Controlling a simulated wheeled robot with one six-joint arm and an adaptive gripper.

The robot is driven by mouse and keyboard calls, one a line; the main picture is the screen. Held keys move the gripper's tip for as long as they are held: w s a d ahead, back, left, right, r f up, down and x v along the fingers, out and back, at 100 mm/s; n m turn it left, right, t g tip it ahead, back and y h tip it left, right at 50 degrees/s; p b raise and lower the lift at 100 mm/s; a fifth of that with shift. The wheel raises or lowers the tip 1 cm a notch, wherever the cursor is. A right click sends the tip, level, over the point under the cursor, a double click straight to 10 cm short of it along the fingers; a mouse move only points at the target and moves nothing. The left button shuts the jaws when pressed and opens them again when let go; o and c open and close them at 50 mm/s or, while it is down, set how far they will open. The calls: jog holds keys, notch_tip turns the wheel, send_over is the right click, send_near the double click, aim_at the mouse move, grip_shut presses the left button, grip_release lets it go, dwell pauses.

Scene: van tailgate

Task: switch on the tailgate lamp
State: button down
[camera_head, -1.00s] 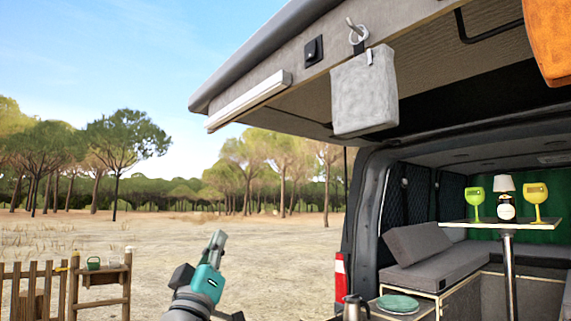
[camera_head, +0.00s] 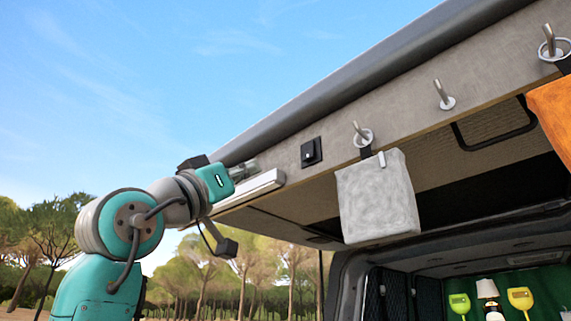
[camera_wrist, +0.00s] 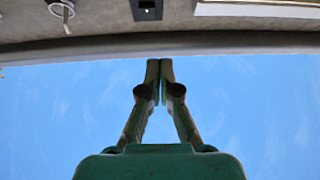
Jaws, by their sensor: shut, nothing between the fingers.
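The tailgate lamp (camera_head: 252,188) is a pale bar on the raised tailgate's underside edge; I see no clear glow. A black square switch (camera_head: 311,152) with a small light spot sits on the panel to the lamp's right. In the wrist view the switch (camera_wrist: 147,9) is at the top edge, partly cut off, with the lamp (camera_wrist: 260,9) to its right. My gripper (camera_head: 256,164) shows in the head view just above the lamp, left of the switch. In the wrist view its fingers (camera_wrist: 160,68) are together and empty, with a gap in the picture between them and the switch.
A grey box-like bag (camera_head: 378,198) hangs from a hook right of the switch. Another metal hook (camera_head: 444,95) and an orange cloth (camera_head: 555,115) are farther right. The tailgate edge (camera_wrist: 230,42) crosses the wrist view. Open sky lies left of the tailgate.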

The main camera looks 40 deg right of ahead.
jog(key=shift+s+d+r+m+g, duration=0.15)
jog(key=shift+s+r+m+g, duration=0.55)
jog(key=shift+r, duration=0.35)
jog(key=shift+s, duration=0.1)
send_near(308, 154)
notch_tip(308, 154, up, 5)
jog(key=d, duration=0.3)
jog(key=shift+d+f, duration=0.2)
jog(key=shift+d, duration=0.15)
jog(key=shift+d+f, duration=0.1)
jog(key=shift+d, duration=0.35)
jog(key=shift+d, duration=0.1)
